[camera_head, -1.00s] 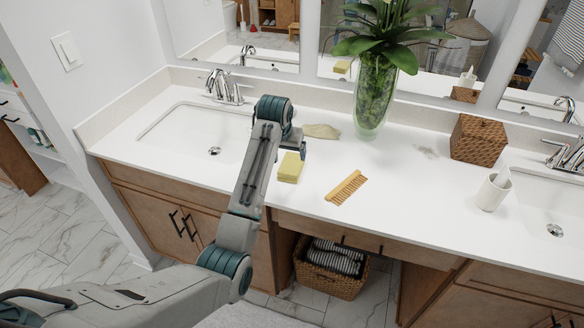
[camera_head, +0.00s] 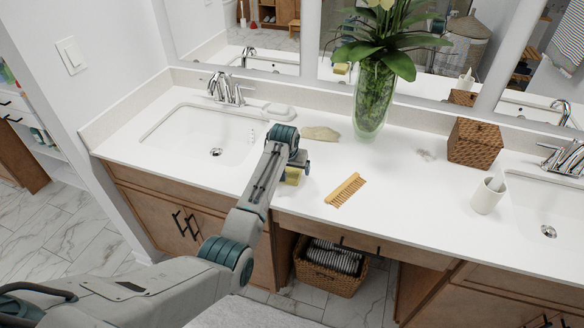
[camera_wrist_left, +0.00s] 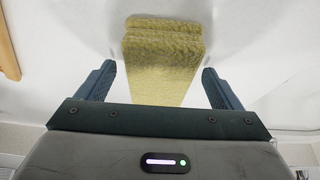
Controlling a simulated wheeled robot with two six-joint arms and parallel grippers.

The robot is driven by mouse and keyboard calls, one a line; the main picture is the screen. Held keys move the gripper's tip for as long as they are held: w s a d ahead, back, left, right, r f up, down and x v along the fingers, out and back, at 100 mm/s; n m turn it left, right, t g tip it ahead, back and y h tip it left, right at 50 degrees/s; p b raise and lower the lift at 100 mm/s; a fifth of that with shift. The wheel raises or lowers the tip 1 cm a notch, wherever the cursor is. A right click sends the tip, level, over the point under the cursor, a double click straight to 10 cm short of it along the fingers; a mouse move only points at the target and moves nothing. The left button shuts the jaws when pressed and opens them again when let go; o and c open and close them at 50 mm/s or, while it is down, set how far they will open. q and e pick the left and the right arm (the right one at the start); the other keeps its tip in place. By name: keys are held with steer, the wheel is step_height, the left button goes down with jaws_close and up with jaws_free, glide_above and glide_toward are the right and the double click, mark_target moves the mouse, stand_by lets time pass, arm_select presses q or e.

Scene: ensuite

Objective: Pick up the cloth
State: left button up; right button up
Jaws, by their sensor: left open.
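The cloth (camera_head: 292,176) is a small yellow folded pad on the white counter, to the right of the left sink. In the head view my left wrist partly covers it. In the left wrist view the folded layers of the cloth (camera_wrist_left: 160,50) show between the two fingers. My left gripper (camera_wrist_left: 158,70) is open, with one finger on each side of the cloth and a visible gap at both sides. I cannot tell how far its fingertips are above the counter. My right gripper is not in view.
A wooden comb (camera_head: 345,190) lies right of the cloth. The left sink (camera_head: 190,135) is on the left.

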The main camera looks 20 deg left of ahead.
mark_target(291, 171)
arm_select(q)
steer(key=shift+f, duration=0.1)
steer(key=c, duration=1.1)
steer(key=shift+o, duration=0.2)
steer(key=shift+w+r, duration=0.1)
steer(key=shift+r, duration=0.2)
steer(key=b+v, duration=0.2)
steer(key=shift+d+r, duration=0.2)
steer(key=shift+r, duration=0.2)
steer(key=s+d+r+b, duration=0.1)
steer(key=s+d+b, duration=0.1)
steer(key=s, duration=0.5)
steer(key=s+d+b, duration=0.2)
steer(key=s, duration=0.5)
steer(key=shift+s+r, duration=0.4)
